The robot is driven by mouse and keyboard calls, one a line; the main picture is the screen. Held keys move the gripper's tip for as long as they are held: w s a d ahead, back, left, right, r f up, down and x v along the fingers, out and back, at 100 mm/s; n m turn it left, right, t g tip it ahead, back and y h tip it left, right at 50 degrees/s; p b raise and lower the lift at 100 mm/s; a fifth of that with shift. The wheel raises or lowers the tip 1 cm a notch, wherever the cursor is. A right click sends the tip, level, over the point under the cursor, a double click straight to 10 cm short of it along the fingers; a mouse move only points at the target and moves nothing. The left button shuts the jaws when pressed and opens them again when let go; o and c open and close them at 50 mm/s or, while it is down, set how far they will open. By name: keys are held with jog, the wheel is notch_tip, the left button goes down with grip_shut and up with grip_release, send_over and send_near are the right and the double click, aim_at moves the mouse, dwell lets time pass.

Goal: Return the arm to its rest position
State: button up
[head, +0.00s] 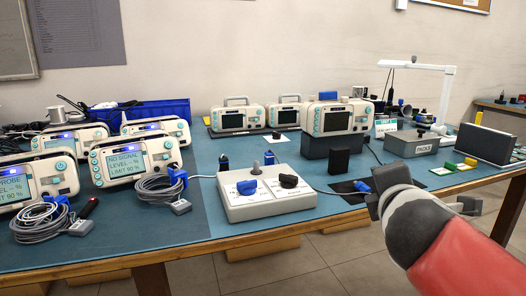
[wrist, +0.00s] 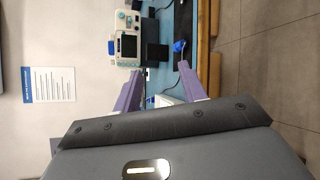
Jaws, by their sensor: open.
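My arm (head: 435,235), red and grey, reaches in from the lower right of the head view. My gripper (head: 398,188) is over the front right edge of the workbench (head: 190,235), pointing away from the head camera, and its fingertips are mostly hidden there. In the wrist view my gripper (wrist: 160,72) shows two purple fingers spread apart, with nothing held between them. Beyond the fingers, a monitor (wrist: 130,45) and a blue item (wrist: 179,46) on a black mat stand apart from them.
Left of my gripper are a white control box (head: 262,205) with blue and black knobs, a black block (head: 338,160) and a monitor (head: 338,120). Several monitors and coiled cables (head: 150,188) fill the left. A PROBES-like grey box (head: 412,145) stands behind my gripper.

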jog(key=s+a+f+m+g+y, duration=0.2)
jog(key=s+a+f+m+g, duration=0.1)
jog(key=s+f+m, duration=0.4)
jog(key=s+a+f+m+g+y, duration=0.2)
jog(key=s+f+m+g, duration=0.4)
jog(key=f+m, duration=0.6)
jog(key=shift+s+a+f, duration=0.7)
jog(key=shift+s+a, duration=0.1)
jog(key=shift+s, duration=0.1)
jog(key=shift+o, duration=0.2)
jog(key=shift+w, duration=0.1)
